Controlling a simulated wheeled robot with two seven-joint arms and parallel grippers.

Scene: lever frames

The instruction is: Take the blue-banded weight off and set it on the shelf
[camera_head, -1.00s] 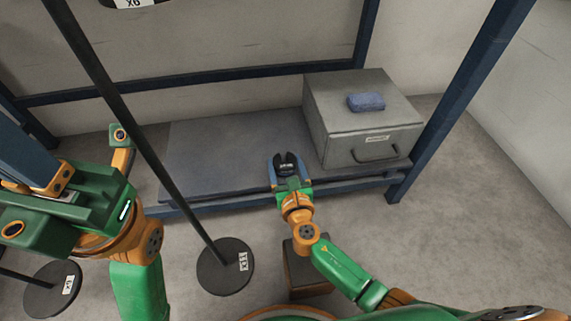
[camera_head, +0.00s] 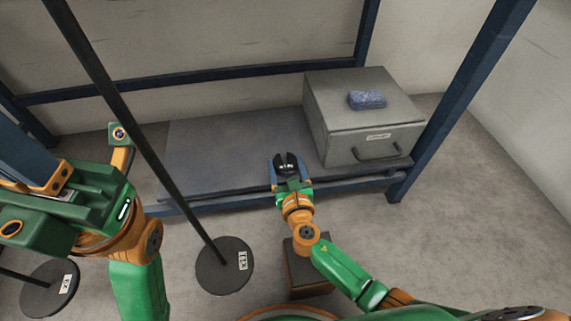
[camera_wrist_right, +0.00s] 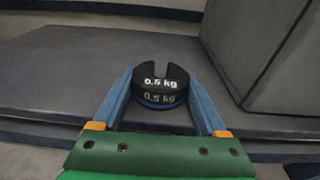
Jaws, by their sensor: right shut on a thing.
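My right gripper (camera_head: 286,163) is shut on a black slotted weight (camera_wrist_right: 161,84) marked 0.5 kg. A blue band shows low on its side in the right wrist view, and its slot faces away from me. The weight is over the front part of the grey shelf (camera_head: 215,145), left of the metal box. I cannot tell whether it touches the shelf. My left gripper (camera_head: 32,170) is at the left of the head view, away from the weight. Its fingers are partly cut off and its opening is unclear.
A grey metal box (camera_head: 345,130) with a blue sponge-like block (camera_head: 367,99) on top fills the shelf's right end. A dark pole (camera_head: 140,130) crosses the view down to a round labelled base (camera_head: 225,268). Another disc (camera_head: 48,288) is at lower left. The shelf's left part is clear.

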